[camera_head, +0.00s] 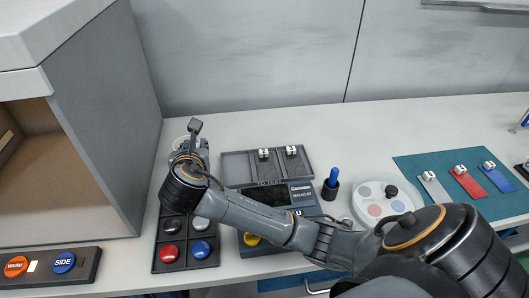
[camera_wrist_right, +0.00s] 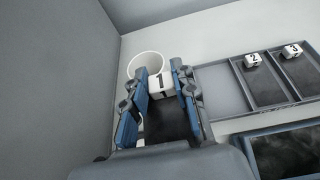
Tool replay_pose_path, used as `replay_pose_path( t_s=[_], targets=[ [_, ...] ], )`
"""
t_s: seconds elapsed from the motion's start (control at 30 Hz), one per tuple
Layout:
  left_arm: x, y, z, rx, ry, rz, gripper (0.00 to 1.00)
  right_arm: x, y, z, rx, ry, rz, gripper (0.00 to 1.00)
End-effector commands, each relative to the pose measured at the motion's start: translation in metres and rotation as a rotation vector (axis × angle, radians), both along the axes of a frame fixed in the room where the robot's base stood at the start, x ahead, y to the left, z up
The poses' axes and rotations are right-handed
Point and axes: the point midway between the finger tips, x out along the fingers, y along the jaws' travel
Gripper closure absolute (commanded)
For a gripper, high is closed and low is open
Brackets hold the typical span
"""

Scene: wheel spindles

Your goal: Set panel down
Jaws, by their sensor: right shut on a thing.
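My right gripper (camera_head: 188,150) reaches in from the lower right and is over the left part of the bench. In the right wrist view its fingers (camera_wrist_right: 160,88) are shut on a white cube marked 1 (camera_wrist_right: 161,84). A dark flat surface (camera_wrist_right: 168,122) shows between the fingers below the cube; it looks like the panel, but I cannot tell whether it is joined to the cube. Whether the held thing touches anything below is hidden. My left gripper is not in view.
A dark tray (camera_head: 238,153) holds cubes marked 2 (camera_wrist_right: 252,60) and 3 (camera_wrist_right: 292,50) in two compartments; its left one looks empty. A grey cabinet wall (camera_head: 105,100) rises at left.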

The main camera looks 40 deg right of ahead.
Motion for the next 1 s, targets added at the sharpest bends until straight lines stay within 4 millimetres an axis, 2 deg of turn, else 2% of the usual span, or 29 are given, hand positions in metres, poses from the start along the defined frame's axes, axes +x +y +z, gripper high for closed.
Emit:
replay_pose_path(
  t_s=[0.13,0.23,0.47,0.6,0.7,0.87,1.0],
  targets=[
    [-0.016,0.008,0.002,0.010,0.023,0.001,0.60,0.007,-0.013,0.001,0.000,0.003,-0.025,1.00],
    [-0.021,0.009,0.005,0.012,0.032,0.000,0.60,0.011,-0.034,-0.009,-0.002,0.005,-0.029,1.00],
    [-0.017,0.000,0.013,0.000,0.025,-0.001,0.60,0.025,-0.090,-0.033,-0.001,0.003,-0.027,1.00],
    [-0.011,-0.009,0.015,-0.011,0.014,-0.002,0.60,0.031,-0.110,-0.062,0.001,0.005,-0.024,1.00],
    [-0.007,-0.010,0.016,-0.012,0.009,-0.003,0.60,0.034,-0.121,-0.075,0.001,0.003,-0.023,1.00],
    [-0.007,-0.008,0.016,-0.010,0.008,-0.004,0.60,0.037,-0.129,-0.085,0.002,0.000,-0.021,1.00],
    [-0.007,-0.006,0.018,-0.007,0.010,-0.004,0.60,0.038,-0.137,-0.100,0.003,0.004,-0.022,1.00]
  ],
)
